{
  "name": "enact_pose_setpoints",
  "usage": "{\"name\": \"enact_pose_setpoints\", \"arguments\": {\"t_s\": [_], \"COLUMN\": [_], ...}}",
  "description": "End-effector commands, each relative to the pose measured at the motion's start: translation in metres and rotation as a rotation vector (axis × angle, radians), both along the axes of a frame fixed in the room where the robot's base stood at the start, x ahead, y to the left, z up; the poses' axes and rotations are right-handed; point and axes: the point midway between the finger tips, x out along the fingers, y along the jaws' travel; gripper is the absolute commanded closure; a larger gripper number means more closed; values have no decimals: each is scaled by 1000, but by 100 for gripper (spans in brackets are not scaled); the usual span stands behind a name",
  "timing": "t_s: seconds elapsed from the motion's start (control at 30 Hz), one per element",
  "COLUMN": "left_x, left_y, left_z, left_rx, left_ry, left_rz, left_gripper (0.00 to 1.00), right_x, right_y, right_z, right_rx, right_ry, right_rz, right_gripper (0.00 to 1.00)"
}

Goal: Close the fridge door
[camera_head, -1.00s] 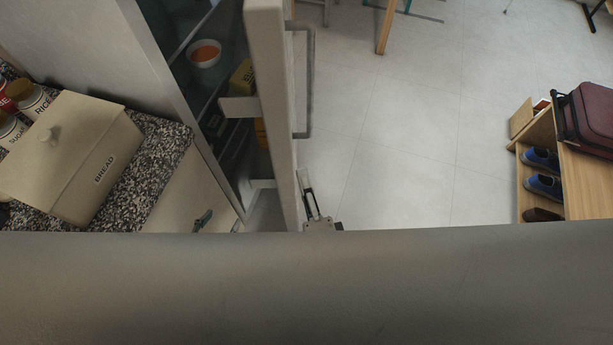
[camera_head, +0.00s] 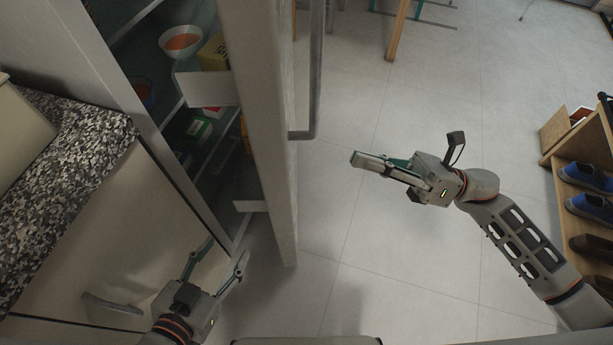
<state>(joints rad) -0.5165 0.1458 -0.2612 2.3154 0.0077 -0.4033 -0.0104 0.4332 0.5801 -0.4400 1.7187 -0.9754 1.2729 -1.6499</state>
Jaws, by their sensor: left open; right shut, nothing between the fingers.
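The fridge door (camera_head: 262,130) stands open, seen nearly edge-on, with its grey handle (camera_head: 316,80) on the right face. The fridge interior (camera_head: 190,140) is visible to the left of the door, with shelves, a bowl (camera_head: 181,42) of orange food and boxes. My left gripper (camera_head: 221,256) is open and empty at the lower left, below the fridge opening and left of the door's lower end. My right gripper (camera_head: 356,160) is shut and empty, right of the door and apart from it, below and right of the handle.
A cabinet with a speckled counter (camera_head: 75,160) stands at the left. A wooden shoe rack (camera_head: 563,185) with several shoes is at the right edge. Wooden furniture legs (camera_head: 397,32) show at the top. The tiled floor (camera_head: 420,260) between is mostly clear.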

Motion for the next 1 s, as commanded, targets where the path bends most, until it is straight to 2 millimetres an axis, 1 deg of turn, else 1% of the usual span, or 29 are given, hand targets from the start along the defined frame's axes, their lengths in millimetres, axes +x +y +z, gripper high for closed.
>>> {"name": "enact_pose_setpoints", "arguments": {"t_s": [0.03,0.1,0.13,0.2,0.23,0.3,0.37,0.47,0.57,0.8,1.0], "left_x": [-13,-16,-17,-18,-18,-17,-16,-15,-15,-17,-18], "left_y": [-2,-4,-5,-6,-6,-6,-6,-6,-4,-1,2], "left_z": [-28,-35,-37,-40,-40,-39,-37,-35,-34,-37,-39], "left_rx": [-6,-12,-15,-17,-19,-21,-21,-18,-12,4,13], "left_ry": [49,61,64,69,68,67,63,59,59,66,71], "left_rz": [-3,-5,-5,-6,-7,-6,-7,-7,-8,-9,-9], "left_gripper": [50,50,50,50,50,50,50,50,50,50,50], "right_x": [2,5,7,10,11,13,14,15,15,14,13], "right_y": [-9,-19,-22,-30,-32,-35,-35,-26,-11,36,73], "right_z": [-47,-73,-81,-96,-100,-104,-104,-100,-98,-99,-99], "right_rx": [-88,-188,-221,-283,-301,-328,-339,-337,-335,-334,-334], "right_ry": [-84,-229,-281,-376,-407,-455,-476,-486,-488,-483,-481], "right_rz": [-5,-4,-2,5,8,13,15,14,12,12,12], "right_gripper": [100,100,100,100,100,100,100,100,100,100,100]}}
